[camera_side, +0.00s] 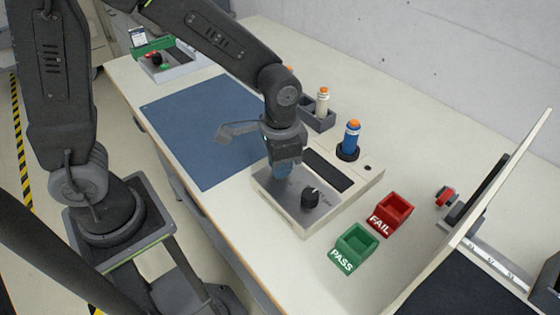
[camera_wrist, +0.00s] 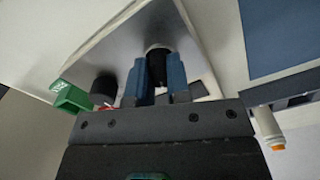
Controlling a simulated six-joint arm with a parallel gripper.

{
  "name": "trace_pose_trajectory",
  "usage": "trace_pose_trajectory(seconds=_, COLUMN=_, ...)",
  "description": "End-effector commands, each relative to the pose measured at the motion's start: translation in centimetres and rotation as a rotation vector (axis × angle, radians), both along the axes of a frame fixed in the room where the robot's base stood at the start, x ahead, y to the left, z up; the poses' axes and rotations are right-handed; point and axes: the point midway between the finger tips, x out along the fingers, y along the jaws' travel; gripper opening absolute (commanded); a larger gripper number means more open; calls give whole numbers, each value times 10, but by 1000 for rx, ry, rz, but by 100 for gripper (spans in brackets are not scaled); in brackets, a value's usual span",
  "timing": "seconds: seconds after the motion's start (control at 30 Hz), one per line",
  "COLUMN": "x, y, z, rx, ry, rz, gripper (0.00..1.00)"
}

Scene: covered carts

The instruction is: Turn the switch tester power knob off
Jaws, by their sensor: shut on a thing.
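The switch tester (camera_side: 275,205) is a pale box with a metal top plate on the table. A black knob (camera_side: 311,197) with a pointer stands on its front plate; it also shows in the wrist view (camera_wrist: 103,88), left of my fingers. My gripper (camera_side: 284,172) points down over the left part of the plate. In the wrist view its blue fingers are shut on a second black round knob (camera_wrist: 157,62). In the side view my gripper hides that knob. I cannot read which knob is for power, or the held knob's setting.
A green PASS bin (camera_side: 345,260) and a red FAIL bin (camera_side: 380,225) stand to the right. A grey holder (camera_side: 318,122) with a white, orange-capped piece is behind. A blue mat (camera_side: 195,120) lies clear at left.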

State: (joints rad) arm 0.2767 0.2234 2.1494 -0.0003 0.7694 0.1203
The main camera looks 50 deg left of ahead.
Motion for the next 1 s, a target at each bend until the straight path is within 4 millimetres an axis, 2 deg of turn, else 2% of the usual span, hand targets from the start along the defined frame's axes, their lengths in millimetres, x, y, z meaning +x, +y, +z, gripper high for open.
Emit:
trace_pose_trajectory(seconds=0.2, x=1, y=-1, z=0, rx=-1, ry=-4, rz=179, gripper=0)
trace_pose_trajectory(seconds=0.5, x=1, y=-1, z=1, rx=-2, ry=-3, rz=345, gripper=0)
trace_pose_trajectory(seconds=1.0, x=1, y=0, z=1, rx=-3, ry=-4, rz=416, gripper=0)
